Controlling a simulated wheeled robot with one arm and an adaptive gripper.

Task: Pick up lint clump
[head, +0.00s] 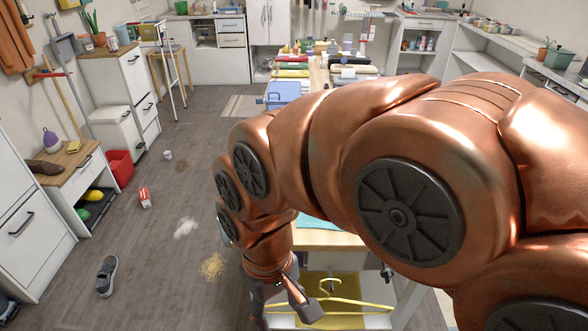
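A pale, fluffy white patch (186,228) lies on the wooden floor, left of my arm; it looks like the lint clump, though it could be spilled powder. A tan, crumbly patch (213,266) lies nearer, just left of my gripper. My gripper (290,308) points down at the lower middle, beside the front of the table. One copper finger with a dark tip shows; the rest is mostly hidden by my wrist and the frame's lower edge. I cannot tell whether it is open or shut, and I see nothing held in it.
A shoe (107,276), a red-and-white box (145,197) and a white cup (168,155) lie on the floor. A red bin (120,168) stands by the left bench. A yellow hanger (330,302) lies on the table's lower shelf. The floor at left centre is mostly open.

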